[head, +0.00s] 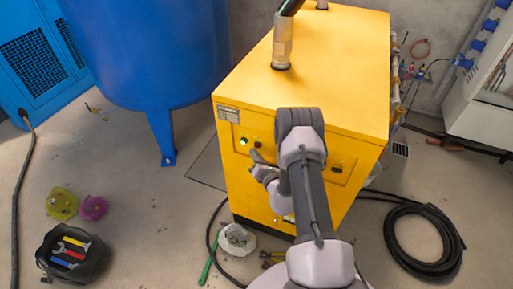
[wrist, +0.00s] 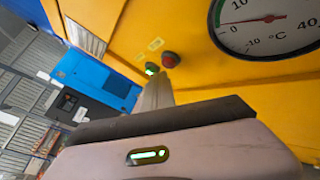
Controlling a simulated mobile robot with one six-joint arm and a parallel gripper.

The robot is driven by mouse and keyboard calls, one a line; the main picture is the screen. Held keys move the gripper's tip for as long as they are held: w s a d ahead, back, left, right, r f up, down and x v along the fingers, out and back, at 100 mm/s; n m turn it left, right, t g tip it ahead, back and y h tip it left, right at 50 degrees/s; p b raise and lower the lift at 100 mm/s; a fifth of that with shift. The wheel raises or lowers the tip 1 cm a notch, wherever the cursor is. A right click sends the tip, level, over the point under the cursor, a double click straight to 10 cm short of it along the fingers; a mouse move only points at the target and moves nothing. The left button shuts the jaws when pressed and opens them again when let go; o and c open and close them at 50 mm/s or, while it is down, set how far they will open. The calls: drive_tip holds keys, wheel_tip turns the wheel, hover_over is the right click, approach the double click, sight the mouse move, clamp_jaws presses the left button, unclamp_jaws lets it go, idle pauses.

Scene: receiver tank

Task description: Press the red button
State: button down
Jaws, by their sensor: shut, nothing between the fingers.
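The red button (wrist: 171,60) is a small round knob on the yellow machine's panel in the wrist view. It also shows in the head view (head: 258,144) on the front of the yellow machine (head: 330,55). A lit green button (wrist: 152,68) sits just left of it. My gripper (wrist: 158,88) is shut and empty, its fingertips pointing at the panel just below the two buttons. In the head view my gripper (head: 256,156) is just below the red button. Whether the tips touch the panel I cannot tell.
A temperature gauge (wrist: 268,22) is right of the buttons. A blue tank (head: 150,50) stands left of the machine. On the floor are a black tool tray (head: 50,270), a white bowl (head: 237,240) and a coiled black hose (head: 450,245).

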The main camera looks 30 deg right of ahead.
drive_tip(key=shift+w+d, duration=0.4)
drive_tip(key=shift+d, duration=0.1)
idle(0.8)
drive_tip(key=shift+s+a, duration=0.55)
drive_tip(key=shift+a, duration=0.15)
drive_tip(key=shift+s+a, duration=0.8)
drive_tip(key=shift+a, duration=0.2)
drive_tip(key=shift+s+a, duration=0.75)
drive_tip(key=shift+a, duration=0.2)
